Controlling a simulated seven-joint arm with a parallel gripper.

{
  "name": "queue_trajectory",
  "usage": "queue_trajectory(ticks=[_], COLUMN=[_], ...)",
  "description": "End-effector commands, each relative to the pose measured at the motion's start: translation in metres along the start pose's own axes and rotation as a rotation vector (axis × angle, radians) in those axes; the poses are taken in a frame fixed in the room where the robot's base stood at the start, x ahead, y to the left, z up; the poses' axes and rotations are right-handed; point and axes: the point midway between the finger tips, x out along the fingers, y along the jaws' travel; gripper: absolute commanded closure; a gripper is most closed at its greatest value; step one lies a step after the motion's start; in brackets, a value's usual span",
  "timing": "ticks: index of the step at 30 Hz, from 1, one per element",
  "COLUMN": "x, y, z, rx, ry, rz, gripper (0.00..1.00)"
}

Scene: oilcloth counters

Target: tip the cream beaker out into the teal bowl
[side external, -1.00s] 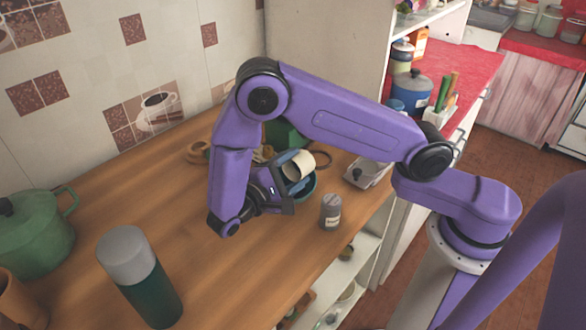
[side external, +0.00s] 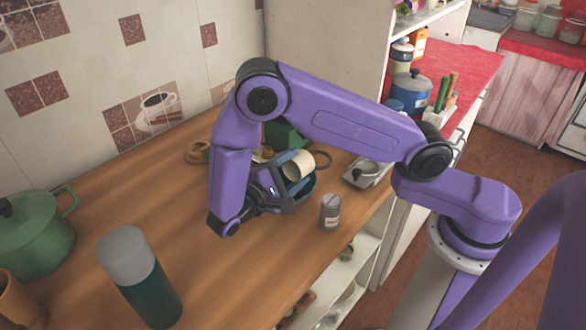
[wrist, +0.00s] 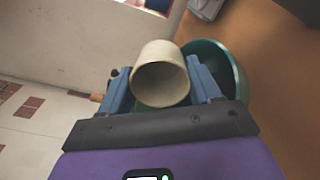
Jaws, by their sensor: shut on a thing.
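The cream beaker (side external: 298,166) is held tilted well over on its side between the blue fingers of my gripper (wrist: 161,82). In the wrist view the beaker (wrist: 160,80) turns its open mouth toward the camera, and I see no contents in the shaded inside. My gripper (side external: 294,172) is shut on the beaker in the side view. The teal bowl (wrist: 236,80) lies beyond and to the right of the beaker in the wrist view, partly hidden by a finger. In the side view the bowl is mostly hidden behind my gripper.
A grey labelled canister (side external: 330,212) stands close to the right of my gripper. A grey tray (side external: 366,173) lies farther right. A green-and-grey flask (side external: 140,275) and a green pot (side external: 36,235) stand at the left. The wood between them and my gripper is clear.

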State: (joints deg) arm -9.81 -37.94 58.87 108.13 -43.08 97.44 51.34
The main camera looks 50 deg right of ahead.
Motion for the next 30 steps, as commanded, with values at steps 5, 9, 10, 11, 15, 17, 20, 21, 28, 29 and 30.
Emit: queue_trajectory(ticks=[5,9,10,11,15,17,20,21,28,29,30], x=[0.004,0.002,0.002,0.001,0.001,0.001,0.0,-0.001,0.001,0.001,0.001], y=[0.0,0.018,0.022,0.025,0.041,0.04,0.04,0.04,0.012,0.008,0.004], z=[-0.001,0.01,0.012,0.014,0.023,0.023,0.023,0.023,0.007,0.004,0.002], rx=[-0.003,0.0,0.0,0.001,0.001,0.001,0.002,0.001,-0.003,-0.003,-0.003], ry=[0.005,0.021,0.024,0.028,0.049,0.069,0.101,0.115,0.136,0.139,0.141], rz=[-0.026,-0.046,-0.05,-0.054,-0.091,-0.129,-0.18,-0.198,-0.231,-0.236,-0.241], gripper=[0.68,0.68,0.68,0.68,0.68,0.68,0.68,0.68,0.68,0.68,0.68])
